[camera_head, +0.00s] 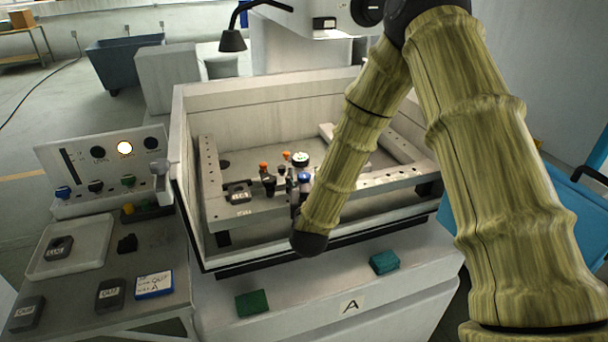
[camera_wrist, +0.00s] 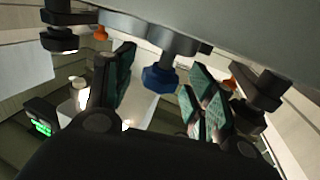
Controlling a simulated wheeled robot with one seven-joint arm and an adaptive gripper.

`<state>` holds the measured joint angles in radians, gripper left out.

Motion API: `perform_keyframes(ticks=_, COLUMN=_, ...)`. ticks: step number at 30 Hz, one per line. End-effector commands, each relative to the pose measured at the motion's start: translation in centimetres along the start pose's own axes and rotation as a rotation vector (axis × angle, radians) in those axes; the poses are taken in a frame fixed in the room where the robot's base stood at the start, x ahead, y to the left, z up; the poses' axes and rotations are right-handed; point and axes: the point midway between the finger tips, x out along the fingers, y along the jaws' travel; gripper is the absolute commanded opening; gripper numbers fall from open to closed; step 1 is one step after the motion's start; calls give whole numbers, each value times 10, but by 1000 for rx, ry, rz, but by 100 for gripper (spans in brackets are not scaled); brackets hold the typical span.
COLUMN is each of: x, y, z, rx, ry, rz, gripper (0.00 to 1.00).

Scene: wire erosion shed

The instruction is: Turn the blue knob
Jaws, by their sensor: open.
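A blue knob (camera_wrist: 159,80) sits on a grey stem in the wrist view, below a broad grey bar. My gripper (camera_wrist: 160,92) is open, with one green-padded finger on each side of the knob. I cannot tell whether either pad touches it. In the head view, a blue knob (camera_head: 304,177) shows among fittings inside the machine tank, just beside my arm, which hides most of my gripper there. It looks like the same knob. Another blue knob (camera_head: 62,192) is on the control panel at the left.
The white tank (camera_head: 260,90) has high walls around a grey frame (camera_head: 270,212). Orange-topped fittings (camera_head: 263,167) and a round gauge (camera_head: 300,159) stand near the blue knob. A bench (camera_head: 150,250) with labelled blocks is at left. Green blocks (camera_head: 252,303) lie on the front ledge.

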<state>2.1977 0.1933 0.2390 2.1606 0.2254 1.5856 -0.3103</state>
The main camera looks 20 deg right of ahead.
Motion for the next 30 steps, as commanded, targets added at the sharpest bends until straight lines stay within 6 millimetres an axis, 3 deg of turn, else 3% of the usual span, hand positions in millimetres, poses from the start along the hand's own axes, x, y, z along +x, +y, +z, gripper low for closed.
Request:
perform_keyframes(ticks=13, x=9, y=0, z=1, rx=-1, ry=-1, rz=0, gripper=55)
perform_keyframes(ticks=21, x=9, y=0, z=1, rx=-1, ry=-1, rz=0, gripper=8)
perform_keyframes(ticks=30, x=10, y=1, z=2, rx=-2, ry=3, rz=-58, gripper=9)
